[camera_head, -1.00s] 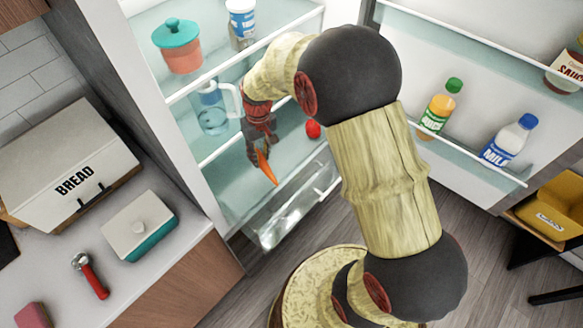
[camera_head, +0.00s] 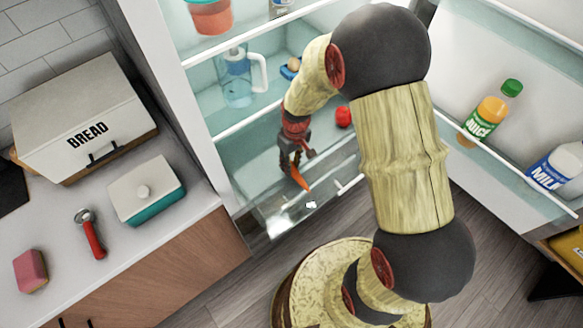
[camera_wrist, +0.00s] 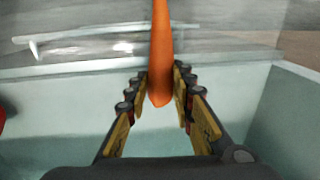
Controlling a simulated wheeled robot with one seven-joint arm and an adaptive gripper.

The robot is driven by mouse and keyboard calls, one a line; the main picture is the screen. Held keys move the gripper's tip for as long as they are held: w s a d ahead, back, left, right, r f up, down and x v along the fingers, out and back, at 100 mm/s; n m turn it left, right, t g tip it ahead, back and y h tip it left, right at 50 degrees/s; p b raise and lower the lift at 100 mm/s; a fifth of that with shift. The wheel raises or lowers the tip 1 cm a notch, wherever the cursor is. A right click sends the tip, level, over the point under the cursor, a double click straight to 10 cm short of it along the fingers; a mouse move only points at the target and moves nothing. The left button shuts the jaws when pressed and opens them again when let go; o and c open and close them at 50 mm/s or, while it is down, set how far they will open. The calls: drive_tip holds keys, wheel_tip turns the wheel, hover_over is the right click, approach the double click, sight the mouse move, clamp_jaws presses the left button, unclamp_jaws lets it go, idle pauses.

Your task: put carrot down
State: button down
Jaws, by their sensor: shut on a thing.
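An orange carrot (camera_head: 299,178) is held in my gripper (camera_head: 291,166), inside the open fridge near its lower shelf. In the wrist view the carrot (camera_wrist: 160,55) points away from me, with its rounded end between the yellow-padded fingers of my gripper (camera_wrist: 161,88). The fingers are shut on it. In the head view the carrot's tip angles down to the right, over the front of the shelf. I cannot tell whether it touches the shelf.
A red round item (camera_head: 343,116) and a pitcher (camera_head: 238,80) stand in the fridge. A clear drawer (camera_head: 285,212) is below. The open door holds a juice bottle (camera_head: 492,110) and milk (camera_head: 556,165). A bread box (camera_head: 85,115) is on the left counter.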

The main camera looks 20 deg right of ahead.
drive_tip(key=shift+f, duration=0.85)
drive_tip(key=shift+f, duration=0.2)
drive_tip(key=c, duration=1.5)
unclamp_jaws()
drive_tip(key=shift+r, duration=0.1)
drive_tip(key=shift+c, duration=0.2)
drive_tip(key=shift+r, duration=0.1)
drive_tip(key=s+r+m+t+p, duration=0.1)
drive_tip(key=s+r+p, duration=0.15)
drive_tip(key=r, duration=1.25)
drive_tip(key=s+r+m+t+p, duration=0.1)
drive_tip(key=s+r+t, duration=0.15)
drive_tip(key=r, duration=1.15)
drive_tip(key=s+r+m+t, duration=0.1)
drive_tip(key=s+r+t, duration=0.1)
drive_tip(key=s+r, duration=0.7)
drive_tip(key=s, duration=0.4)
drive_tip(key=shift+d+r+m+h, duration=0.25)
drive_tip(key=shift+d+m+h, duration=0.05)
drive_tip(key=shift+d+h, duration=0.1)
